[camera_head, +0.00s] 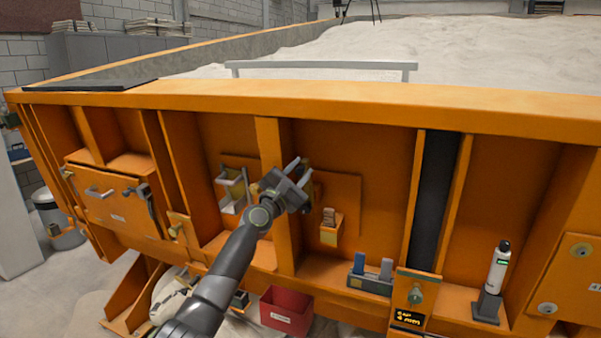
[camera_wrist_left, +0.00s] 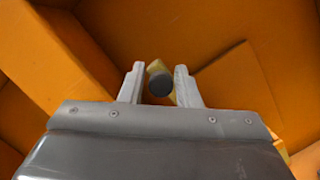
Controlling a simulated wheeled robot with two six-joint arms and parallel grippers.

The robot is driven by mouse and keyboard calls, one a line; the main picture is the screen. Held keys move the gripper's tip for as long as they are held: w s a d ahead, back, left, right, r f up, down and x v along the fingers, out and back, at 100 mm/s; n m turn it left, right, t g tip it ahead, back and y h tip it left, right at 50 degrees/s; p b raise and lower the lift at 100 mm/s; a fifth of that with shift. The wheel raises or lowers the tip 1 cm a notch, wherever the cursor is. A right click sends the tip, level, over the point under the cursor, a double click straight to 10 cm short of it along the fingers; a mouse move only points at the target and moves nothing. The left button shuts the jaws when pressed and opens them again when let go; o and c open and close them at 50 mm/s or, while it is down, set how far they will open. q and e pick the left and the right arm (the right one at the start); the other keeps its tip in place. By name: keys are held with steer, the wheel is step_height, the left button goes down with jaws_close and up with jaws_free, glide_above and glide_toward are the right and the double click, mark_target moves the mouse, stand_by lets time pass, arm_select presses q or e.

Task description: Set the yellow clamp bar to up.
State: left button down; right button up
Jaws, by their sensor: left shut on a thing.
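The yellow clamp bar (camera_wrist_left: 171,98) shows in the left wrist view with a dark round knob (camera_wrist_left: 159,84) at its end, between my fingers. In the head view only a small part of the bar (camera_head: 305,162) shows behind my gripper, against the orange wall of the sandbed. My left gripper (camera_head: 299,171) is shut on the bar at its knob; it also shows in the left wrist view (camera_wrist_left: 159,82). The bar's mount and its exact angle are mostly hidden by the gripper. My right gripper is in neither view.
An orange holder (camera_head: 331,231) sits right of the gripper, and a grey bracket (camera_head: 231,190) to its left. A vertical orange rib (camera_head: 272,143) stands close by. A red bin (camera_head: 286,311) is below. A white bottle (camera_head: 498,268) stands at the right.

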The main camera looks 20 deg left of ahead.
arm_select(q)
steer(key=c, duration=1.3)
jaws_free()
steer(key=shift+a+f, duration=0.15)
steer(key=shift+f, duration=0.05)
steer(key=shift+o, duration=0.2)
steer(key=shift+r, duration=0.1)
steer(key=shift+r, duration=0.1)
